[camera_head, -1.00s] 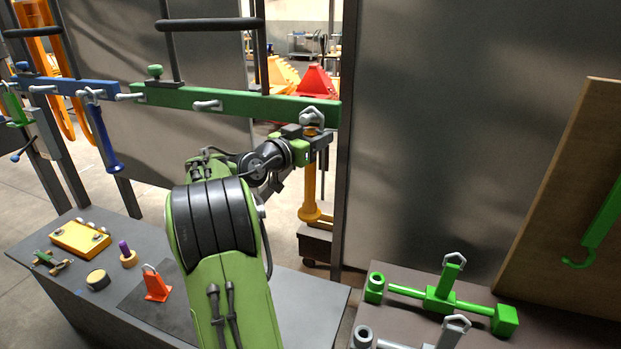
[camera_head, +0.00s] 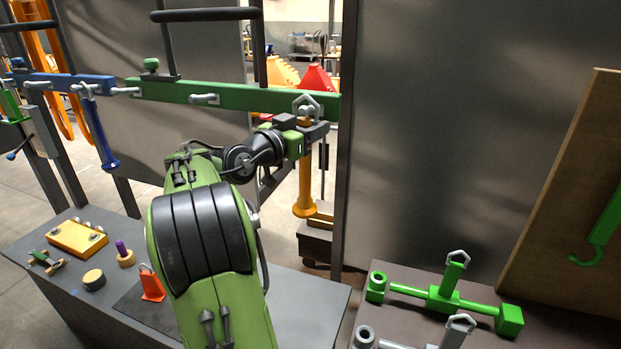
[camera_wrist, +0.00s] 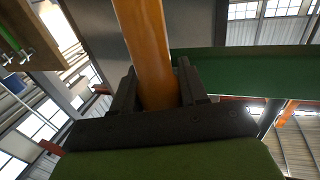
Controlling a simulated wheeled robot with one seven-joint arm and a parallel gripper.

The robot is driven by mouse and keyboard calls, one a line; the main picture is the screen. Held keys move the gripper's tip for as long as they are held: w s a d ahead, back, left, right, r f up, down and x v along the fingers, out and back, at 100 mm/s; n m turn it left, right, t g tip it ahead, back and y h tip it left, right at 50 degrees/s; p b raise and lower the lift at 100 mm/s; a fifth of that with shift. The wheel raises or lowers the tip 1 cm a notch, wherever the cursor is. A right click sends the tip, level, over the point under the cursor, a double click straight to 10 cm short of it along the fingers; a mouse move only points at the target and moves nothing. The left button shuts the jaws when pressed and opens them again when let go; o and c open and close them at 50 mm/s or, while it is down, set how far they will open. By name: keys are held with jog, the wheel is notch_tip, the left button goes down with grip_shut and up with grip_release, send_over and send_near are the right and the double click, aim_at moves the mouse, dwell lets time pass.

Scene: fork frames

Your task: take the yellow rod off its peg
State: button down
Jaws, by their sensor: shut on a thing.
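The yellow rod (camera_head: 305,185) hangs upright below the right end of the green rail (camera_head: 225,95), with a grey ring (camera_head: 307,104) at its top and a wider foot at its bottom. The ring is at the rail's right-hand peg; whether it is still around the peg I cannot tell. My gripper (camera_head: 308,133) is shut on the rod's upper part, just under the ring. In the wrist view the rod (camera_wrist: 150,50) runs between the two dark fingers (camera_wrist: 158,92), with the green rail (camera_wrist: 250,70) beside it.
A blue rod (camera_head: 100,135) hangs from the blue rail at left. An upright dark post (camera_head: 345,150) stands close right of the yellow rod. A bench with an orange block (camera_head: 78,238) and small parts lies below left. A green fixture (camera_head: 440,298) lies on the right table.

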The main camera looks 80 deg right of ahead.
jog(key=a, duration=0.2)
jog(key=shift+a+r+b, duration=0.1)
jog(key=shift+a+b, duration=0.2)
jog(key=shift+b, duration=0.05)
jog(key=shift+w+a+f+b, duration=0.15)
jog(key=shift+f+b, duration=0.1)
jog(key=shift+b, duration=0.2)
jog(key=a+b, duration=0.2)
jog(key=a, duration=0.2)
jog(key=shift+w+a, duration=0.1)
jog(key=shift+w, duration=0.1)
dwell(0.3)
